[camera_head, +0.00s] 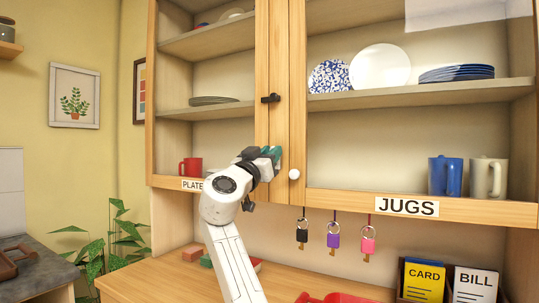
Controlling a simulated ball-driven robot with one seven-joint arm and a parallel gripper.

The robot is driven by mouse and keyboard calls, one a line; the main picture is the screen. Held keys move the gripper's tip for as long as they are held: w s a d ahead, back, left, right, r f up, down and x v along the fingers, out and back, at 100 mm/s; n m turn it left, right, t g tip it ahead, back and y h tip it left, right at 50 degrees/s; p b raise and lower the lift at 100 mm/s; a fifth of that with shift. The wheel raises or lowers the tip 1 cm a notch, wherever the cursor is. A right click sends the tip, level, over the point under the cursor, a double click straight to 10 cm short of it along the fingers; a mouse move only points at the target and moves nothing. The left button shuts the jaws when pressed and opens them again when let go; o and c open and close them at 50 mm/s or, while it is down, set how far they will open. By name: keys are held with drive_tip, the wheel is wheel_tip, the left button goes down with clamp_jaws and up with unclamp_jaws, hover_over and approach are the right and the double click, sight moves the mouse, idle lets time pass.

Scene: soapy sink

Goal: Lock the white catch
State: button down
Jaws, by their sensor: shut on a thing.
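My gripper (273,156), with teal fingertips, is at the left upright of the cabinet's middle, below the black catch (270,98). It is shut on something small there. That spot fits the white catch, but the fingers hide it, so its shape and angle cannot be seen. The black catch lies about level on the same upright. A round white knob (293,174) sits on the right upright, just right of and below my fingertips, apart from them.
Shelves hold plates (380,66), a red mug (190,167), a blue jug (444,176) and a cream jug (488,177). Several keys (333,236) hang under the right shelf. A yellow card folder (424,281) stands on the counter (160,285). A plant (112,240) is at left.

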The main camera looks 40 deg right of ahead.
drive_tip(key=shift+n, duration=0.4)
drive_tip(key=n+t+y+p, duration=0.1)
drive_tip(key=n+y+p, duration=0.1)
drive_tip(key=n+p, duration=0.4)
drive_tip(key=r+n+t+y+p, duration=0.1)
drive_tip(key=n+t+y+p, duration=0.1)
drive_tip(key=n+p, duration=0.4)
drive_tip(key=n+t+y+p, duration=0.2)
drive_tip(key=n+p, duration=0.3)
drive_tip(key=p, duration=0.3)
drive_tip(key=shift+s+r+n, duration=0.25)
drive_tip(key=shift+n, duration=0.15)
drive_tip(key=n+y+p, duration=0.1)
drive_tip(key=n+p, duration=0.1)
drive_tip(key=p, duration=0.3)
drive_tip(key=shift+f+n+y, duration=0.15)
drive_tip(key=shift+n+y, duration=0.15)
drive_tip(key=shift+n, duration=0.1)
drive_tip(key=shift+f+n+p, duration=0.15)
drive_tip(key=shift+n+p, duration=0.35)
drive_tip(key=shift+p, duration=0.25)
drive_tip(key=shift+f, duration=0.1)
drive_tip(key=c, duration=0.9)
unclamp_jaws()
drive_tip(key=shift+c, duration=0.2)
